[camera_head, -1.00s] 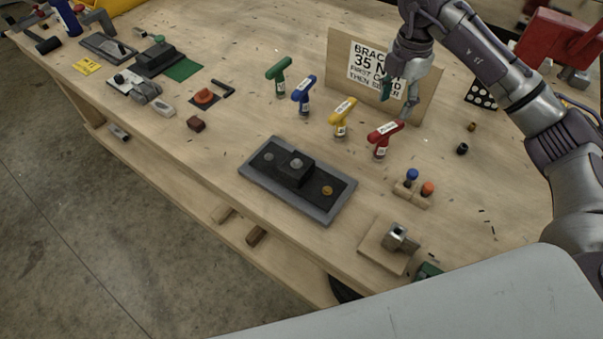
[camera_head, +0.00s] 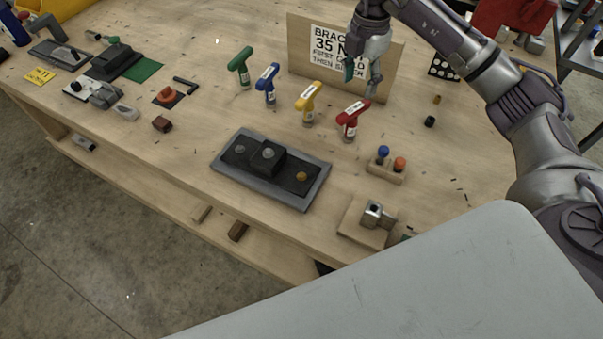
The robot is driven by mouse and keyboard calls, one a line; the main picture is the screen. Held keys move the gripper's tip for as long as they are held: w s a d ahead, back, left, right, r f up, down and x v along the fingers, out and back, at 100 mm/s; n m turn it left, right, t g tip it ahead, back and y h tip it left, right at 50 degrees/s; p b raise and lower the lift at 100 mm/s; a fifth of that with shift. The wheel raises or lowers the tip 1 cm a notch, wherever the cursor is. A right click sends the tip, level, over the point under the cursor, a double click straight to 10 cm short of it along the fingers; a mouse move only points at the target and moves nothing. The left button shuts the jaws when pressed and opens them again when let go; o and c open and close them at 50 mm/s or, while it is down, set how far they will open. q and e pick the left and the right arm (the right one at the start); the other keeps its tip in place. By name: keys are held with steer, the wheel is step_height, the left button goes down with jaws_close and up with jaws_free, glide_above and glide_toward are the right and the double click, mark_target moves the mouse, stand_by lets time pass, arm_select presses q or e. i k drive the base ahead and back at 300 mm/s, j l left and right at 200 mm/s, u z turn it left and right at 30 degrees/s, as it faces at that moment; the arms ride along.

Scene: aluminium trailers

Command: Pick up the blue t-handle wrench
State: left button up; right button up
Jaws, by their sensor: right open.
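The blue t-handle wrench (camera_head: 267,86) stands upright on the wooden bench (camera_head: 205,105), between a green t-handle wrench (camera_head: 241,66) on its left and a yellow one (camera_head: 309,102) on its right. A red one (camera_head: 351,120) stands further right. A white label shows on the blue handle. My right gripper (camera_head: 361,84) is open and empty, pointing down in front of the sign board, behind the yellow and red wrenches and well right of the blue one. My left gripper is out of view.
A sign board (camera_head: 297,53) stands behind the wrenches. A grey tray (camera_head: 221,168) with a black block lies in front of them. A small wooden holder (camera_head: 376,173) with blue and orange knobs and a metal clamp block (camera_head: 364,228) are at the right. Bare bench lies left of the tray.

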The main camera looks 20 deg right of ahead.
mark_target(265, 83)
steer(key=i+j+z, duration=0.3)
steer(key=i+j, duration=0.2)
steer(key=j, duration=0.2)
steer(key=i+j+z, duration=0.1)
steer(key=i+j, duration=0.15)
steer(key=j, duration=0.15)
